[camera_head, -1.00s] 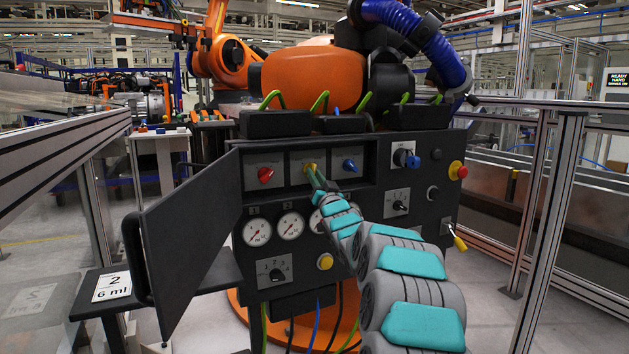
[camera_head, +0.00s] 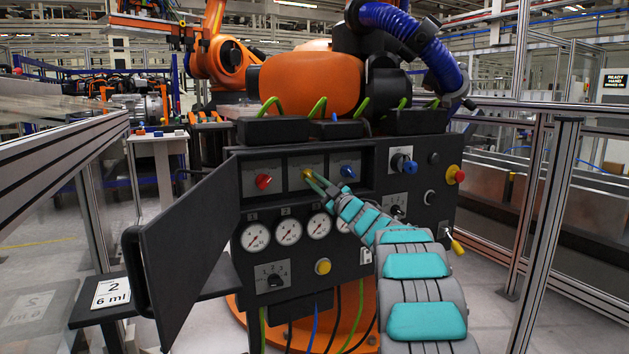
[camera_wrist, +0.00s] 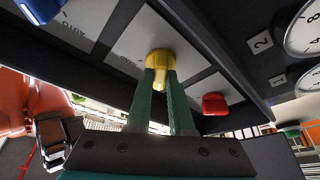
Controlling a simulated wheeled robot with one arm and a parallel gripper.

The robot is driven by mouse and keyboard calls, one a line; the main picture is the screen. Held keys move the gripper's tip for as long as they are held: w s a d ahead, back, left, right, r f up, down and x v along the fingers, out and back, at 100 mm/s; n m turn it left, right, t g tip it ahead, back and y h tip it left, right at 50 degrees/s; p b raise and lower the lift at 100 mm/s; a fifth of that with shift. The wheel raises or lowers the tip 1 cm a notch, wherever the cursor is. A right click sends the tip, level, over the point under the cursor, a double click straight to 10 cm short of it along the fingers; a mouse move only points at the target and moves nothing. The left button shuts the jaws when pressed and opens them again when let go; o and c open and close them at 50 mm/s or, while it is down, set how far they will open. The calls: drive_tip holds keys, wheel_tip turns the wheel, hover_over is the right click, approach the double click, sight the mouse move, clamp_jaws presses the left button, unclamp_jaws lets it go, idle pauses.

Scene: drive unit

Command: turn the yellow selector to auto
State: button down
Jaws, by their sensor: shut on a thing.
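The yellow selector (camera_head: 307,174) is in the middle of the recessed row in the black control panel, between a red selector (camera_head: 263,181) and a blue selector (camera_head: 347,171). My gripper (camera_head: 312,179) reaches it from the lower right. In the wrist view, the two green fingers of my gripper (camera_wrist: 162,80) are shut on the yellow selector (camera_wrist: 160,62), one finger on each side. The exact pointing direction of the selector cannot be told.
An open black door (camera_head: 185,245) stands left of the recess. Several round gauges (camera_head: 289,229) sit below it. Other controls, including a red button on yellow (camera_head: 455,174), are at the right. In the wrist view, the red selector (camera_wrist: 214,103) is close to the fingers.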

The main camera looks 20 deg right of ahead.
drive_tip(key=shift+r+n+g+y, duration=0.1)
drive_tip(key=shift+n+g+y, duration=0.2)
drive_tip(key=shift+n, duration=0.7)
drive_tip(key=c, duration=0.8)
unclamp_jaws()
drive_tip(key=shift+s+d, duration=0.1)
drive_tip(key=v, duration=0.7)
drive_tip(key=shift+s, duration=0.25)
drive_tip(key=shift+d, duration=0.1)
